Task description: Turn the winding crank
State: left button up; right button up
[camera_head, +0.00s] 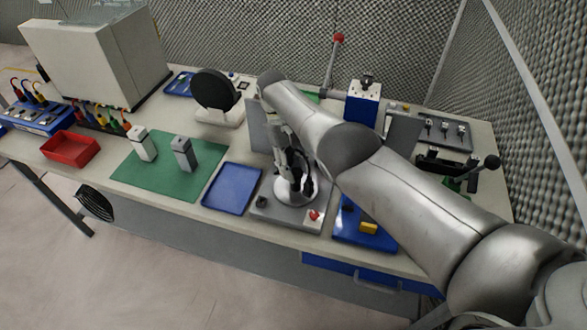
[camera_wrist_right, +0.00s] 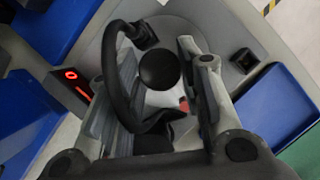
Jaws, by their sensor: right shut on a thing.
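The winding crank is on a grey bench unit (camera_head: 288,212) and has a round light-grey disc (camera_head: 284,198). In the right wrist view a black curved bar (camera_wrist_right: 110,65) and a round black knob (camera_wrist_right: 158,70) show over the disc. My right gripper (camera_head: 291,172) reaches down onto the crank from above. In the wrist view its two fingers (camera_wrist_right: 165,95) stand on either side of the knob, shut on the crank. The exact contact is partly hidden by the fingers. My left gripper is not in view.
A blue tray (camera_head: 232,189) lies left of the unit, and a blue plate with a yellow block (camera_head: 369,228) lies right of it. A red lit display (camera_wrist_right: 76,84) is beside the crank. A green mat (camera_head: 135,172) holds two grey blocks. A foam wall stands behind.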

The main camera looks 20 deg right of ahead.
jog(key=shift+w+d+r+m+y, duration=0.1)
jog(key=shift+m+y, duration=0.15)
jog(key=shift+m, duration=0.5)
jog(key=shift+d+m+y, duration=0.1)
jog(key=shift+m+y, duration=0.15)
jog(key=shift+m, duration=0.5)
jog(key=shift+m+y+p, duration=0.55)
jog(key=shift+m+y, duration=0.05)
jog(key=shift+m, duration=0.8)
jog(key=shift+d+r+m+t+y+p, duration=0.15)
jog(key=shift+m+y+p, duration=0.25)
jog(key=shift+m+p, duration=0.7)
jog(key=shift+f+m+t+y+p, duration=0.15)
jog(key=shift+m+y+p, duration=0.25)
jog(key=shift+m+p, duration=0.65)
jog(key=shift+d+m+t+y+p, duration=0.1)
jog(key=shift+m+t+y+p, duration=0.45)
jog(key=shift+m+p, duration=1.3)
jog(key=shift+s+m+t+y+p, duration=0.15)
jog(key=shift+m+t+y+p, duration=0.05)
jog(key=shift+m, duration=0.55)
jog(key=shift+s+m+t+y+p, duration=0.1)
jog(key=shift+m+t+y+p, duration=0.1)
jog(key=shift+m, duration=0.55)
jog(key=shift+s+m+t, duration=0.1)
jog(key=shift+m+t, duration=0.45)
jog(key=shift+m, duration=0.95)
jog(key=shift+m+t, duration=0.3)
jog(key=shift+m, duration=0.3)
jog(key=o, duration=1)
